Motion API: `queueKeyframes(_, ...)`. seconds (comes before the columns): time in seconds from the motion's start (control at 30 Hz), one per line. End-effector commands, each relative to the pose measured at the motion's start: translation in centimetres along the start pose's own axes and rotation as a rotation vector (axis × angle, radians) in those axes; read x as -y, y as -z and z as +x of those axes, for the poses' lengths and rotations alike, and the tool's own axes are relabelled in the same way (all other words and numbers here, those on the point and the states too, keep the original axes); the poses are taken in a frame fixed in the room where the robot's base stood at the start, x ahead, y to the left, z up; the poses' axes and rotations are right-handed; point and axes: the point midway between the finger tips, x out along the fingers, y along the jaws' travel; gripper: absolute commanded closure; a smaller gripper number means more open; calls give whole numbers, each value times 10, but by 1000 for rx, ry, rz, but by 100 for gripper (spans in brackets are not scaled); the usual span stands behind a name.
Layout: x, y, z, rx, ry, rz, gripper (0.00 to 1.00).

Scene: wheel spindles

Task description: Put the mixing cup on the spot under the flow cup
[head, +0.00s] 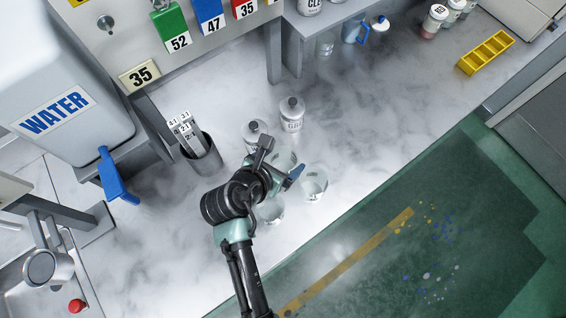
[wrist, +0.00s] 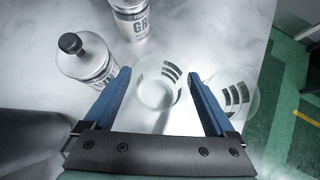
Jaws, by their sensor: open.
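Several clear cups with dark printed marks stand close together on the pale marbled worktop; I cannot tell which is the mixing cup. One cup (wrist: 157,84) stands upright between my gripper's blue fingers in the wrist view, with a gap on each side. A second cup (head: 314,183) stands to its right, also in the wrist view (wrist: 236,97). A third cup (head: 270,211) is partly hidden by my arm. My gripper (wrist: 158,74) is open and empty, and the head view shows it from above (head: 282,160). I cannot clearly identify the flow cup or the spot under it.
Two labelled bottles (head: 291,113) (wrist: 84,60) stand just behind the cups. A dark holder with numbered strips (head: 201,155) is to the left, near the water tank (head: 75,95) with its blue tap. A yellow rack (head: 486,52) lies far right. The worktop's middle right is clear.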

Motion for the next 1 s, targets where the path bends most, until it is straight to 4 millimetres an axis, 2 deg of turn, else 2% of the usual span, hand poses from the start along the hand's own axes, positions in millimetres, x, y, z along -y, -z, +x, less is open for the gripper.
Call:
queueKeyframes(0.27,0,0,5,-1,0,1,10)
queueKeyframes(0.37,0,0,4,-1,0,1,24)
queueKeyframes(0.7,0,0,4,0,0,0,86)
queueKeyframes(0.73,0,0,4,0,0,0,88)
queueKeyframes(1.0,0,-8,-3,2,-2,2,88)
